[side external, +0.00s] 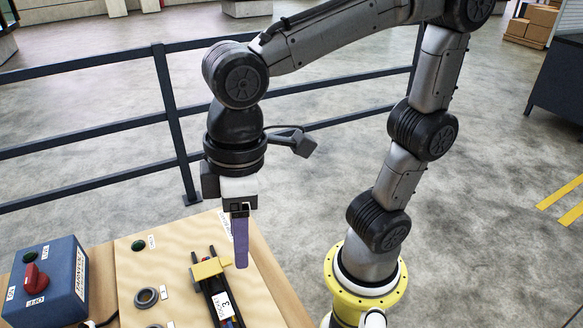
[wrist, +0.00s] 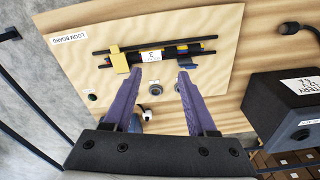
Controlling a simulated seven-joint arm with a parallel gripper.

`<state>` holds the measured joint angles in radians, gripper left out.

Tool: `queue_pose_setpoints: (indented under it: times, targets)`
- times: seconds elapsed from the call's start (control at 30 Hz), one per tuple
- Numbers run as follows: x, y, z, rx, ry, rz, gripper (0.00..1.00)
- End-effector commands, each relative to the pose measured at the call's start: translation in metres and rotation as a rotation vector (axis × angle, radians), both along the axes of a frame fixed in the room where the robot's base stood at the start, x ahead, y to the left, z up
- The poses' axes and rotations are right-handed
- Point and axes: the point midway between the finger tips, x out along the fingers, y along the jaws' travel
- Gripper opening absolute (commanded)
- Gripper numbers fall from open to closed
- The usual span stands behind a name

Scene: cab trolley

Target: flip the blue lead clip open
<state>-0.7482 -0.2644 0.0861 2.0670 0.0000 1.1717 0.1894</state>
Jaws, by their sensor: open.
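My gripper (wrist: 160,73) is open, its two purple fingers apart and empty; in the side external view its fingers (side external: 240,243) point down above the board. Below and beyond the fingertips in the wrist view lies a black-railed cable channel (wrist: 105,50) with a white label marked 3 (wrist: 151,56). A yellow clip (wrist: 119,60) lies across the channel left of the label, and it also shows in the side external view (side external: 208,269). Small blue and yellow parts (wrist: 190,49) show between the rails right of the label.
The wooden loom board (wrist: 215,25) lies on a table. A black battery box (wrist: 285,105) stands at right in the wrist view. A blue box with a red switch (side external: 50,285) stands at left in the side view. A dark railing (side external: 90,128) runs behind.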

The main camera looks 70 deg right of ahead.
Motion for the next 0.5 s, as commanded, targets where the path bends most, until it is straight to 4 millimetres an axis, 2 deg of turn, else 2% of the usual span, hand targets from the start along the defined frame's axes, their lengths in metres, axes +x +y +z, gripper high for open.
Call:
queue_pose_setpoints:
  times: [0.2, 0.5]
  targets:
    - [0.01, -0.039, 0.009, 0.04, -0.052, -0.143, 0.57]
    - [0.011, -0.089, 0.014, 0.082, -0.135, -0.322, 0.57]
